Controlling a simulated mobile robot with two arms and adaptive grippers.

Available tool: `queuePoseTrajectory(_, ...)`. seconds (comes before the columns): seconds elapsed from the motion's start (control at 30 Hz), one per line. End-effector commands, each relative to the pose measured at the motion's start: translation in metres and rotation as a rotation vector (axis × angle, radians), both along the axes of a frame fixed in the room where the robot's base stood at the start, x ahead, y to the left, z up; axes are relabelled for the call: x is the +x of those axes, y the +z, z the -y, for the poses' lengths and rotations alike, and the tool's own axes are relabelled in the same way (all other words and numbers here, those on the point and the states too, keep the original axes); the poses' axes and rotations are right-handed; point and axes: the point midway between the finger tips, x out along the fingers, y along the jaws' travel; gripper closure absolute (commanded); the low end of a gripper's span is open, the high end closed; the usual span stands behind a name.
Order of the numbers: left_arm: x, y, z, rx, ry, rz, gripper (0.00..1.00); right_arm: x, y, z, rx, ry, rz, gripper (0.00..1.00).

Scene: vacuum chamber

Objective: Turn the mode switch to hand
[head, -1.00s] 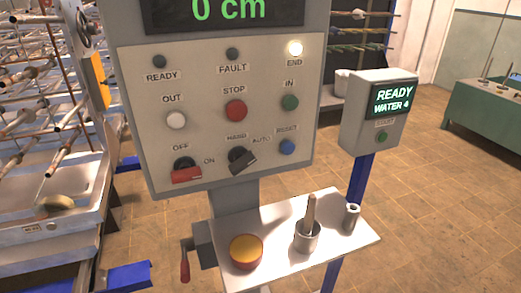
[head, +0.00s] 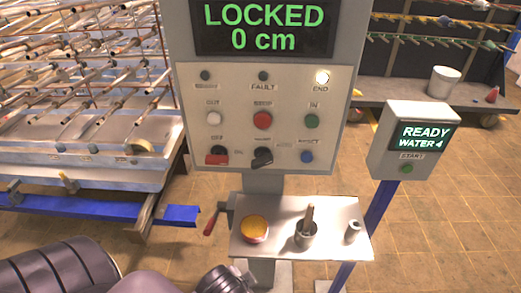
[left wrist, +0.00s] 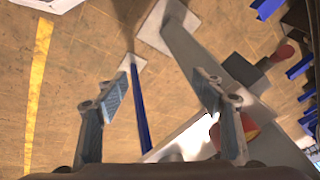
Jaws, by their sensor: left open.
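The mode switch (head: 262,157) is a black knob in the bottom row of the grey control panel (head: 225,90), right of the red OFF/ON switch (head: 216,156). Its bar lies slanted, higher at its right end; I cannot tell for certain which label it marks. The HAND and AUTO labels are blurred now. My left gripper shows in the left wrist view (left wrist: 160,90), its two fingers wide apart with nothing between them. It is apart from the switch, which that view does not show. In the head view my left arm is at the lower left. My right gripper is not visible.
The display (head: 264,28) reads LOCKED, 0 cm, and the END lamp (head: 322,77) is lit. A READY box (head: 405,145) stands right.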

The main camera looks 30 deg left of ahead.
Motion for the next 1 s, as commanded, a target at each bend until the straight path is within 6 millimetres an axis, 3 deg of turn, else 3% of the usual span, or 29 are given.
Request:
queuePoseTrajectory(0.03,0.01,0.034,-0.011,0.088,-0.067,0.042,0.38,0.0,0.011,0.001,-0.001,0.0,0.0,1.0)
queuePoseTrajectory(0.33,0.078,0.112,-0.068,0.732,-0.492,0.151,0.38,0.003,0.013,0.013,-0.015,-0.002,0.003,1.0)
queuePoseTrajectory(0.47,0.112,0.16,-0.078,1.118,-0.701,0.147,0.38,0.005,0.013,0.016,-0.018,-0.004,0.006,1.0)
queuePoseTrajectory(0.6,0.138,0.211,-0.073,1.51,-0.871,0.092,0.38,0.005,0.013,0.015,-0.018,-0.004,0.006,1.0)
queuePoseTrajectory(0.8,0.152,0.248,-0.061,1.795,-0.964,0.019,0.38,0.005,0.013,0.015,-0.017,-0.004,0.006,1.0)
queuePoseTrajectory(1.0,0.17,0.255,-0.071,1.832,-0.972,0.005,0.38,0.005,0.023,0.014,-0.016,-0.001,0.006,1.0)
